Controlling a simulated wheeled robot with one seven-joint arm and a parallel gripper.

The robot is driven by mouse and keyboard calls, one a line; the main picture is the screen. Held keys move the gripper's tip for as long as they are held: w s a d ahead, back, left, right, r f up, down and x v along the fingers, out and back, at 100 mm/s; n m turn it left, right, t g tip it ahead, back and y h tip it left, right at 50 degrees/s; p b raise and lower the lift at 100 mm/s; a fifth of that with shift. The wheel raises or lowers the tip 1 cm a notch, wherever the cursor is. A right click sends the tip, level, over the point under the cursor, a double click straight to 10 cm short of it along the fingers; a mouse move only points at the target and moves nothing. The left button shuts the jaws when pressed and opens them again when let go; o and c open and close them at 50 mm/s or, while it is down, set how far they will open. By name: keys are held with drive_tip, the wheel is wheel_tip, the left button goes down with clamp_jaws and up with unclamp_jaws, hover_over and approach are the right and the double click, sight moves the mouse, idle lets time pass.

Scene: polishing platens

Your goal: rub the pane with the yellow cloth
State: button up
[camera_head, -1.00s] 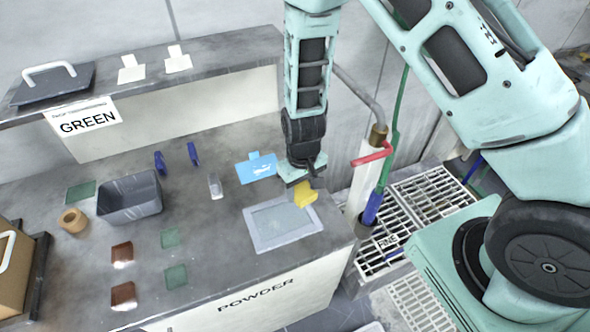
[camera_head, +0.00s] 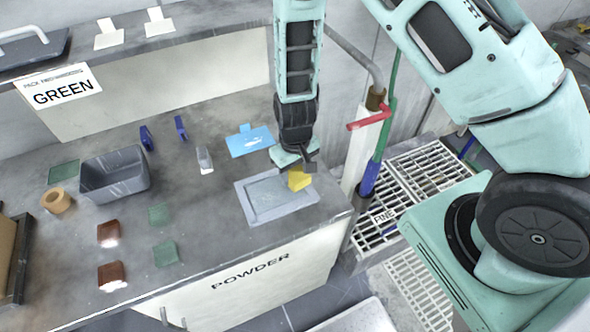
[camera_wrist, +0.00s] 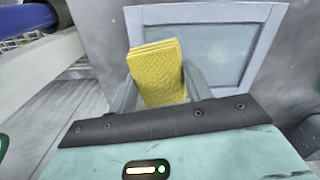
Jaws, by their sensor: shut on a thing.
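The pane (camera_head: 267,201) lies flat on the grey worktop, a bluish glass area inside a light grey frame. It also shows in the wrist view (camera_wrist: 222,55), beyond the cloth. The yellow cloth (camera_head: 299,179) is a folded pad, seen large in the wrist view (camera_wrist: 157,72). My gripper (camera_head: 297,168) is shut on the cloth and holds it at the pane's upper right corner. In the wrist view the cloth overlaps the left part of the pane's frame. Whether the cloth touches the pane I cannot tell.
A grey bin (camera_head: 114,186), a tan roll (camera_head: 57,201), a blue card (camera_head: 250,141) and several green and rust-coloured squares lie left of the pane. A pipe with a red lever (camera_head: 369,117) stands to the right, beside white gratings (camera_head: 424,172).

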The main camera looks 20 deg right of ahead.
drive_tip(key=shift+f+b, duration=0.75)
drive_tip(key=shift+f, duration=0.2)
idle(0.5)
drive_tip(key=shift+a+r, duration=0.1)
drive_tip(key=shift+a, duration=0.05)
